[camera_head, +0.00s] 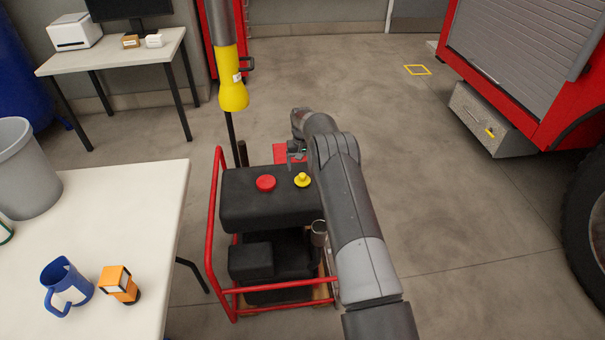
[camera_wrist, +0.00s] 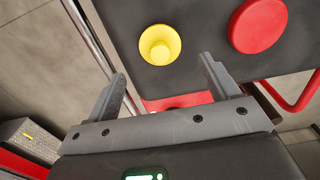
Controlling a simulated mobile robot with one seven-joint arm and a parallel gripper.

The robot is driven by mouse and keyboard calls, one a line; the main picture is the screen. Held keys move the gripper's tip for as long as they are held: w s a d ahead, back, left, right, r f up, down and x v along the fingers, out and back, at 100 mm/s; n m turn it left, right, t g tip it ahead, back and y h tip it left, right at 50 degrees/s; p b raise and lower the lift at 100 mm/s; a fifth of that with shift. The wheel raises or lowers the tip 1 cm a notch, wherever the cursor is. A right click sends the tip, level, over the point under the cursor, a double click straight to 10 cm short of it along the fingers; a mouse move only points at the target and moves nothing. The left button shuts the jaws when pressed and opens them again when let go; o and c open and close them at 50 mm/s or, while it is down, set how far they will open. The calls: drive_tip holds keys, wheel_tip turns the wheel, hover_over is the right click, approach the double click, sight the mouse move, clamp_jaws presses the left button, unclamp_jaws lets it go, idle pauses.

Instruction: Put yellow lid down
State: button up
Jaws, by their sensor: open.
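The yellow lid (camera_head: 302,180) sits on top of the black tank of the red-framed pump (camera_head: 262,205), toward the tank's right side. In the wrist view the yellow lid (camera_wrist: 160,44) shows as a round cap with a raised centre, just beyond the fingertips. My gripper (camera_wrist: 161,75) is open and empty, its two fingers spread to either side of the lid's line. It is apart from the lid. In the head view my gripper (camera_head: 296,152) is partly hidden by my arm.
A red cap (camera_head: 265,183) sits on the tank left of the yellow lid. Red frame bars (camera_head: 216,215) surround the pump. A white table (camera_head: 120,215) with a blue mug (camera_head: 66,286) and an orange block (camera_head: 120,284) stands left. A yellow-ended hanging pipe (camera_head: 232,90) is behind.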

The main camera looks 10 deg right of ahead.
wheel_tip(320, 180, up, 5)
wheel_tip(320, 180, up, 19)
drive_tip(key=t, duration=0.1)
hover_over(302, 175)
drive_tip(key=s, duration=0.6)
drive_tip(key=s+d+r+t, duration=0.2)
drive_tip(key=s+r, duration=1)
drive_tip(key=r, duration=0.1)
drive_tip(key=s+r+t, duration=0.1)
drive_tip(key=s+r, duration=0.2)
drive_tip(key=s, duration=0.6)
drive_tip(key=s+r, duration=0.3)
drive_tip(key=s, duration=0.5)
drive_tip(key=s+f, duration=0.2)
drive_tip(key=s, duration=0.7)
drive_tip(key=s+f+t, duration=0.1)
drive_tip(key=s+f, duration=0.1)
drive_tip(key=s, duration=0.8)
drive_tip(key=shift+s+d+f+t, duration=0.25)
drive_tip(key=shift+d+f+t, duration=0.05)
drive_tip(key=shift+d+f, duration=0.05)
